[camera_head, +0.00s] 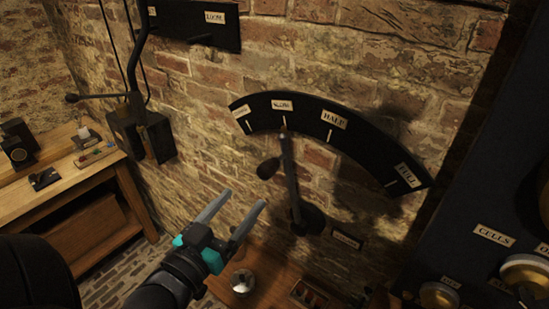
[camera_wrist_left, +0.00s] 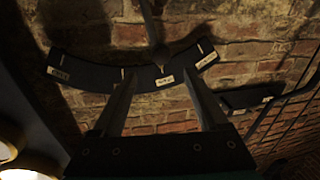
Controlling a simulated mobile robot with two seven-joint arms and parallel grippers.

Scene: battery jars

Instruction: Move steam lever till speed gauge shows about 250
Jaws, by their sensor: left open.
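The steam lever (camera_head: 291,180) is a dark metal arm with a dark knob (camera_head: 268,168) on its left side. It rises from a round pivot (camera_head: 308,219) on the brick wall. Its tip points at the second label from the left on the black curved scale (camera_head: 365,143), which also reads HALF and FULL. My left gripper (camera_head: 245,198) is open and empty, below and left of the knob, apart from the lever. In the left wrist view the scale (camera_wrist_left: 95,78) and part of the lever (camera_wrist_left: 150,25) show inverted beyond the open fingers. No readable speed gauge shows. My right gripper is out of view.
A dark panel with a CULLS label (camera_head: 494,235) and brass-rimmed fittings (camera_head: 525,272) stands at the right. A wooden bench (camera_head: 95,180) is at the left. A dark hanging fixture (camera_head: 142,130) is on the wall. A wooden surface with a metal dome (camera_head: 242,281) lies below.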

